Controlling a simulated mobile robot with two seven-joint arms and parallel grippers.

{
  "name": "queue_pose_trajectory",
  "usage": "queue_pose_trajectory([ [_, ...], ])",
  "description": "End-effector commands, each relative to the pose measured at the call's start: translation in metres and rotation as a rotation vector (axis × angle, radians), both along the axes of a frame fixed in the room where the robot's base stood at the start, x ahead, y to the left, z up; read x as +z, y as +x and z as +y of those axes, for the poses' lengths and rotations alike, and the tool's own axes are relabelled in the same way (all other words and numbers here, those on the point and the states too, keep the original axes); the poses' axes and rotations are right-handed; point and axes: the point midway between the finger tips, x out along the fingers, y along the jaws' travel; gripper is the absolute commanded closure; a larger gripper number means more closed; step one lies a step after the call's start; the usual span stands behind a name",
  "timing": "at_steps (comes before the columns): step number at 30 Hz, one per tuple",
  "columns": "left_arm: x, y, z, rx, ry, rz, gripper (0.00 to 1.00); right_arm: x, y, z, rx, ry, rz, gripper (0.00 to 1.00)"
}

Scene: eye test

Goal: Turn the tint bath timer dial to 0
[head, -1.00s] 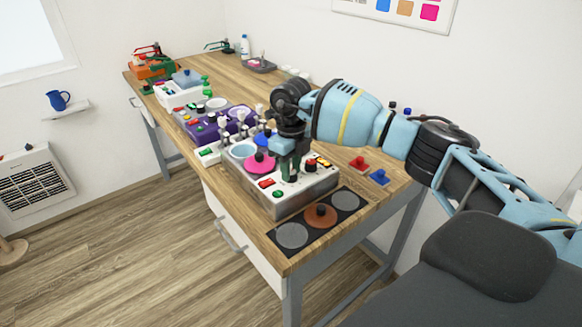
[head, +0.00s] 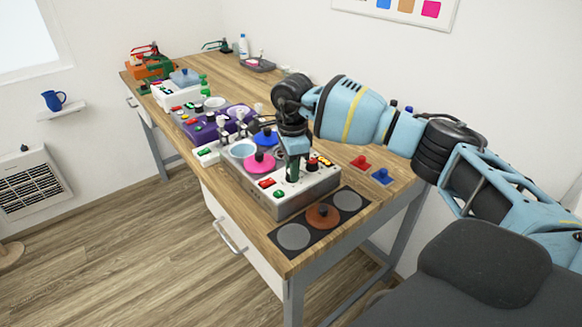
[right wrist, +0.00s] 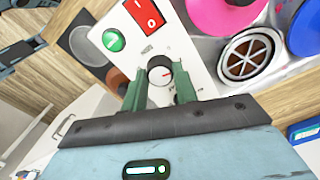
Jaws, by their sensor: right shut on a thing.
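The tint bath (head: 262,190) is a steel box with a white front panel on the wooden bench. Its panel carries a round green button (right wrist: 114,40), a red rocker switch (right wrist: 144,14) and a dial (right wrist: 160,69). The dial has a dark side, a pale face and a red pointer line; its printed marks are too small to read. My right gripper (head: 292,179) points down at the panel. In the right wrist view its green fingers (right wrist: 161,88) are shut on the dial, one on each side. In the head view the gripper hides the dial. My left gripper is not in view.
A pink lid (head: 259,164) and a blue lid (head: 265,137) sit on the bath close to the gripper. A dark mat with round discs (head: 293,236) lies at the bench's front. Red (head: 361,162) and blue (head: 382,176) pieces lie to the right. A purple unit (head: 207,130) stands behind.

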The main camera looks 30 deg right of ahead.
Motion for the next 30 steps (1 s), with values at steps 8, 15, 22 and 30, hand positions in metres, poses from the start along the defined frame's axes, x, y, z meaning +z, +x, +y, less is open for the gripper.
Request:
queue_pose_trajectory([
  [8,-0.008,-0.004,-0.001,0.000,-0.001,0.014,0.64,-0.002,0.000,0.000,0.261,0.001,0.002,0.94],
  [15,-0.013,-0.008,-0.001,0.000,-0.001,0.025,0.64,-0.002,0.000,0.000,0.475,0.001,0.003,0.94],
  [22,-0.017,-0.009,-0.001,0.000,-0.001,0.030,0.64,-0.002,0.000,0.000,0.637,0.001,0.003,0.94],
  [30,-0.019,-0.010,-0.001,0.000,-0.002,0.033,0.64,-0.001,0.000,0.000,0.744,0.000,0.002,0.94],
])
